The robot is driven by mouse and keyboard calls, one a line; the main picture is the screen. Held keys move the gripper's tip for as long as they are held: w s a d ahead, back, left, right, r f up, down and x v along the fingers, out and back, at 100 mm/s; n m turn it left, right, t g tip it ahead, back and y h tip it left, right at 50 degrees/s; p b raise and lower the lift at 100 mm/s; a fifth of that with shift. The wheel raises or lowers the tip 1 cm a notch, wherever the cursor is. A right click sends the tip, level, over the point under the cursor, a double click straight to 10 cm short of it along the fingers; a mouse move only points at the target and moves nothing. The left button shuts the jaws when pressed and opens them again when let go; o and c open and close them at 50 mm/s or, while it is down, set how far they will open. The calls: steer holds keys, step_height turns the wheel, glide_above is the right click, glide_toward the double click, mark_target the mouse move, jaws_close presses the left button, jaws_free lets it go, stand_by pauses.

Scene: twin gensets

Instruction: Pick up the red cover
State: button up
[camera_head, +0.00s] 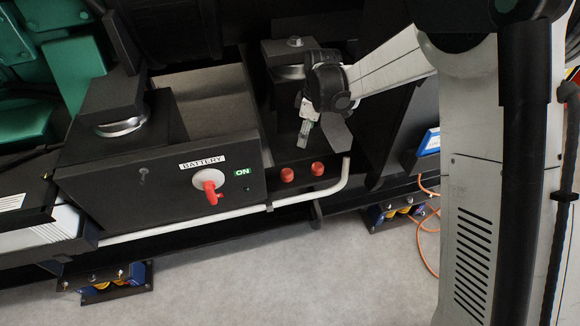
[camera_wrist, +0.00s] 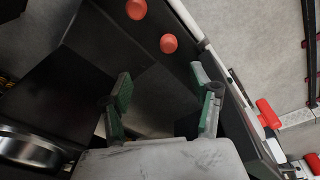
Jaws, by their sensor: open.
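Two round red caps, a left one (camera_head: 287,174) and a right one (camera_head: 318,168), sit side by side on the dark frame beside the battery panel. I cannot tell which, if either, is the red cover. In the wrist view the two caps (camera_wrist: 136,9) (camera_wrist: 168,43) show at the top, beyond the fingertips and apart from them. My gripper (camera_head: 307,130) hangs above and behind the caps in the head view. In the wrist view my gripper (camera_wrist: 165,92) is open, with green-padded fingers spread and nothing between them.
A black battery panel (camera_head: 150,195) with a red switch handle (camera_head: 210,192) stands left of the caps. A white pipe (camera_head: 240,212) runs below them and bends up at their right. Other red parts (camera_wrist: 268,113) show at right in the wrist view. Bare floor (camera_head: 230,275) lies in front.

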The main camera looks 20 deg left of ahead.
steer(key=n, duration=0.2)
glide_above(288, 172)
steer(key=d, duration=0.1)
step_height(288, 172, down, 7)
steer(key=shift+g, duration=0.4)
steer(key=f, duration=0.3)
steer(key=f+b, duration=0.1)
steer(key=f, duration=0.2)
steer(key=a+f+b, duration=0.1)
steer(key=f, duration=0.1)
steer(key=shift+w+f, duration=0.25)
steer(key=shift+f, duration=0.15)
steer(key=shift+s+a+f+b, duration=0.1)
steer(key=shift+f+b, duration=0.4)
steer(key=shift+f, duration=0.85)
steer(key=shift+s+a+f+b, duration=0.1)
steer(key=shift+f+b, duration=0.35)
steer(key=shift+f, duration=0.85)
steer(key=c, duration=1)
